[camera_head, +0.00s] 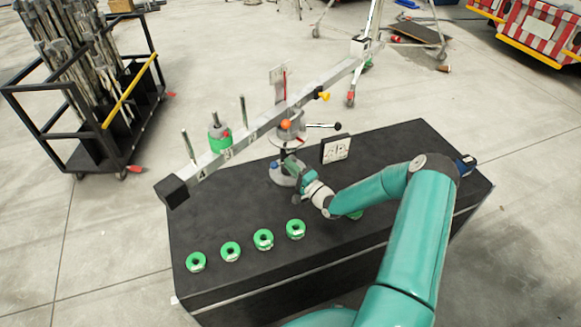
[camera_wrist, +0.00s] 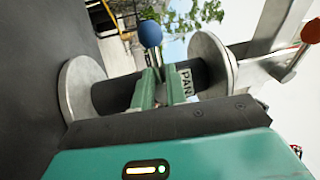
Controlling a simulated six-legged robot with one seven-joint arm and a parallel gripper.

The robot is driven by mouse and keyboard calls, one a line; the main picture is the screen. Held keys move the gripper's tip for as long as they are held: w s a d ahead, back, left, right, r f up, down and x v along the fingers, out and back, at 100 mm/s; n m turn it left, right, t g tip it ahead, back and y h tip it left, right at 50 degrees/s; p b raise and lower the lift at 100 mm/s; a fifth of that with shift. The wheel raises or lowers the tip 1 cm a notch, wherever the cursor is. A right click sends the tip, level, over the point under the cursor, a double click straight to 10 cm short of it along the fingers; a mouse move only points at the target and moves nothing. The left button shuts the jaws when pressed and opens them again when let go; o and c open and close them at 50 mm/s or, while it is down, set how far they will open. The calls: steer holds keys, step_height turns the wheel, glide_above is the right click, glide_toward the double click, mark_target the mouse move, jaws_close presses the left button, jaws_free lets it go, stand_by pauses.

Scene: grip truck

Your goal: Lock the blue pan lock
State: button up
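The blue pan lock is a blue ball knob (camera_wrist: 150,33) on a thin metal stem, set at the dark post marked PAN (camera_wrist: 187,82) in the wrist view. In the head view the blue knob (camera_head: 275,165) is small, low on the stand under the long arm. My gripper (camera_wrist: 160,75) is at the post, its two green fingers on either side of the knob's stem, just below the ball. Whether they press on the stem is not clear. In the head view my gripper (camera_head: 292,168) is beside the post, partly hiding it.
An orange knob (camera_head: 286,125) sits above on the stand. The long metal arm (camera_head: 250,132) crosses above the black box top (camera_head: 390,150). Several green rings (camera_head: 263,239) lie along the front. A small white panel (camera_head: 336,148) stands right of the post. A cart (camera_head: 125,120) stands left.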

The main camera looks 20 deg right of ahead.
steer(key=shift+o, duration=1.4)
steer(key=shift+d, duration=0.15)
steer(key=shift+s, duration=0.1)
steer(key=v, duration=1.3)
steer(key=shift+s+d, duration=0.1)
steer(key=shift+s, duration=0.2)
steer(key=shift+w, duration=0.1)
